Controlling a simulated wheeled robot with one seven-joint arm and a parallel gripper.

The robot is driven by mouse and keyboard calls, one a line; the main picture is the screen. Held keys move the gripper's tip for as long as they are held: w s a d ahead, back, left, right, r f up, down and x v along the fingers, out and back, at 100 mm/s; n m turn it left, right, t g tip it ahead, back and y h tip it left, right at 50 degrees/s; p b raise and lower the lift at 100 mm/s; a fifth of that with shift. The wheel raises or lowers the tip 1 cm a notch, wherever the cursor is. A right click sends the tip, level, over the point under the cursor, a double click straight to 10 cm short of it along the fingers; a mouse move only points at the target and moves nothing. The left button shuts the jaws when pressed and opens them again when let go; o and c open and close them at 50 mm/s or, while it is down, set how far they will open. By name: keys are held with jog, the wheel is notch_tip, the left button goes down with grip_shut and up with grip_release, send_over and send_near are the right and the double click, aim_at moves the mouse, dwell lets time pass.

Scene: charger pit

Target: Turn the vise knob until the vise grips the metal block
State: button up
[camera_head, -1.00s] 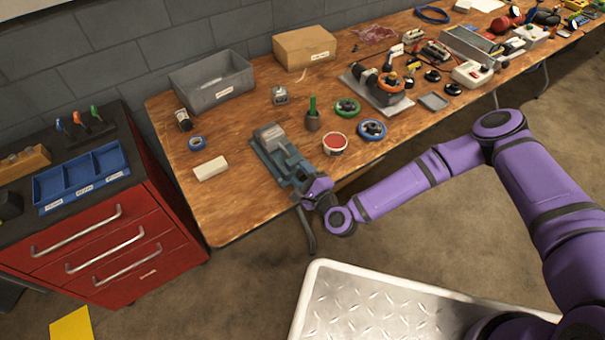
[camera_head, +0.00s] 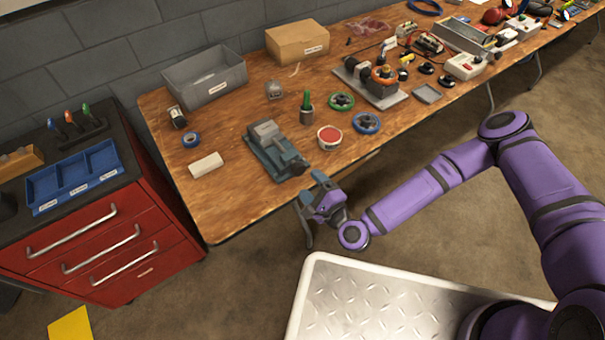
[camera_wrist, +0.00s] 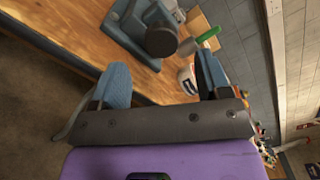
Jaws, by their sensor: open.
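The blue-grey vise (camera_head: 276,150) lies near the table's front edge in the head view, with a grey metal block (camera_head: 264,130) at its far end. I cannot tell from here whether its jaws touch the block. In the wrist view the vise (camera_wrist: 123,30) is at the top, with its dark round knob (camera_wrist: 161,39) facing the camera. My gripper (camera_head: 308,190) is off the table's front edge, a short way from the knob end and apart from it. In the wrist view my gripper (camera_wrist: 160,80) has its two blue fingers spread wide with nothing between them.
A red-lidded tin (camera_head: 329,137), a green-handled tool in a holder (camera_head: 307,104) and a blue ring (camera_head: 366,122) stand right of the vise. A white block (camera_head: 205,165) lies left of it. The front left tabletop is clear.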

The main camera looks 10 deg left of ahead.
jog(key=shift+v, duration=2)
